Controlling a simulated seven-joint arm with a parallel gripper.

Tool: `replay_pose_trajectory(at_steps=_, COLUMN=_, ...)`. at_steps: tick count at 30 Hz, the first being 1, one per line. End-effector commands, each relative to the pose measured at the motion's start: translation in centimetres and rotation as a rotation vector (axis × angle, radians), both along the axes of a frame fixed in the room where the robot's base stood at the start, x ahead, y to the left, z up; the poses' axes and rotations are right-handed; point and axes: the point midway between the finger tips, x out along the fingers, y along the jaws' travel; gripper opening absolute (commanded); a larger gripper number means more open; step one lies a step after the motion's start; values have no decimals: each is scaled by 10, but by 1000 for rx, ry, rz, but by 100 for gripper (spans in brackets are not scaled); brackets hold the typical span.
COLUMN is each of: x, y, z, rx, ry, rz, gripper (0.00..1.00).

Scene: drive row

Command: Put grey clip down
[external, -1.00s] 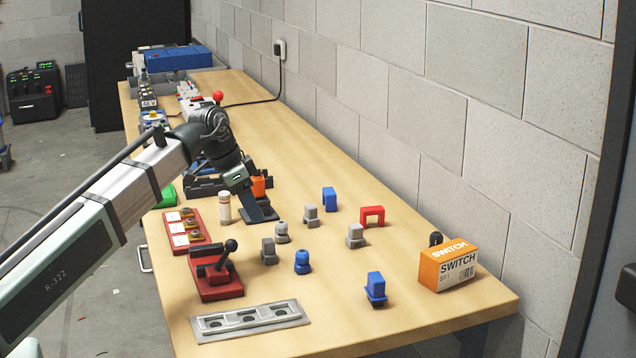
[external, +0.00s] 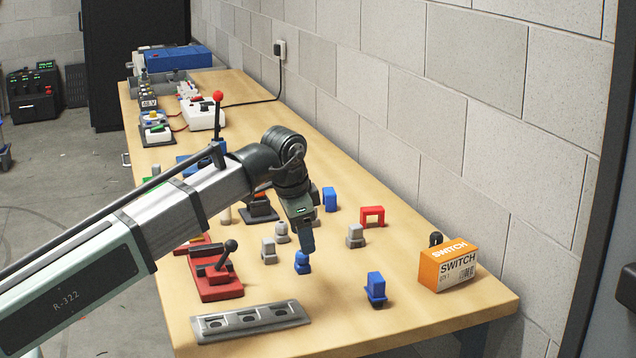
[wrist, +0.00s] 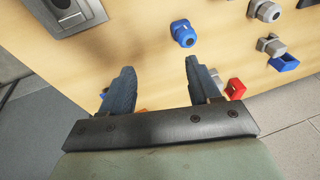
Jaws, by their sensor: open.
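My gripper (external: 307,250) points down over the table, its tips close to a small blue fitting (external: 302,265). In the wrist view my gripper (wrist: 158,72) has its two dark blue fingers spread, with only bare tabletop between them; the blue fitting (wrist: 184,33) lies beyond the tips. No clip is in my gripper. Several small grey parts stand on the table: a squarish grey part (external: 268,251), a rounded grey part (external: 282,233) and a grey block (external: 355,236). I cannot tell which of them, if any, is the grey clip.
A grey plate with recesses (external: 250,322) lies at the front edge, near a red lever unit (external: 215,275). A blue part (external: 375,288), a red arch (external: 372,215) and an orange SWITCH box (external: 448,266) stand to the right. The front right tabletop is free.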

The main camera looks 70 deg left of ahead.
Motion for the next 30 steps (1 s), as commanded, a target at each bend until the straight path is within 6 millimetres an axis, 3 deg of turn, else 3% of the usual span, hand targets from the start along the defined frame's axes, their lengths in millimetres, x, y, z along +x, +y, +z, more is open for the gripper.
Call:
replay_pose_trajectory(at_steps=8, x=-13, y=30, z=5, rx=96, ry=-14, rz=381, gripper=62)
replay_pose_trajectory(at_steps=18, x=-33, y=65, z=19, rx=190, ry=-187, rz=999, gripper=62)
replay_pose_trajectory(at_steps=24, x=-38, y=71, z=23, rx=178, ry=-320, rz=1307, gripper=62)
replay_pose_trajectory(at_steps=30, x=-39, y=71, z=23, rx=134, ry=-403, rz=1492, gripper=62)
